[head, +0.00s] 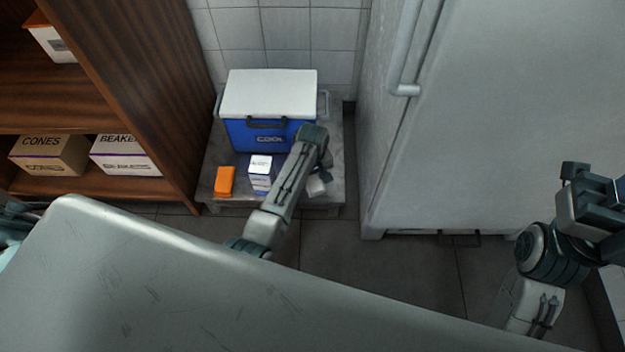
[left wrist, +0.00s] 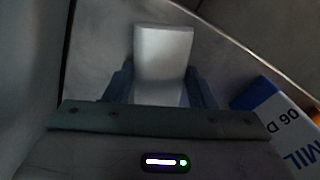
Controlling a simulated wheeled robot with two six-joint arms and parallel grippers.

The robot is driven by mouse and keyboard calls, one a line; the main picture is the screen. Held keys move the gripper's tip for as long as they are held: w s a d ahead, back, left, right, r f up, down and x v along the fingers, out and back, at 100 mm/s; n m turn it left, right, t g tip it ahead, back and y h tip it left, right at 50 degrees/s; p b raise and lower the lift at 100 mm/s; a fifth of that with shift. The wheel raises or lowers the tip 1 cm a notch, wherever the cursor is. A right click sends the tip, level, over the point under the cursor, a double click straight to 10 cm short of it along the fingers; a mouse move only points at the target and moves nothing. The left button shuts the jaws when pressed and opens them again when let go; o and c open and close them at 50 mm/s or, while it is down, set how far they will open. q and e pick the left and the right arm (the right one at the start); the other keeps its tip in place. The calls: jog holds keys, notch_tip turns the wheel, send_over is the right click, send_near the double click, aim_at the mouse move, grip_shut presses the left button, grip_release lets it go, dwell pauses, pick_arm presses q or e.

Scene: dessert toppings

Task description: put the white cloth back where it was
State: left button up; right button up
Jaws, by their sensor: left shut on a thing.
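The white cloth (left wrist: 163,55) shows as a pale folded block between the fingers of my left gripper (left wrist: 160,88) in the left wrist view. The gripper is shut on it. In the head view the cloth (head: 317,187) is a small white patch below my left gripper (head: 319,172), over the right front part of the low grey stand (head: 333,205). I cannot tell whether the cloth touches the stand. My right arm is at the right edge of the head view, and its fingers cannot be made out clearly.
A blue cooler with a white lid (head: 268,95) stands at the back of the stand. A white and blue carton (head: 260,172) and an orange item (head: 225,182) are left of my left arm. A fridge (head: 500,120) is on the right, a wooden shelf (head: 130,70) on the left.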

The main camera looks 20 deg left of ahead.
pick_arm(q)
jog(key=o, duration=0.9)
jog(key=shift+o, duration=0.2)
jog(key=shift+r, duration=0.15)
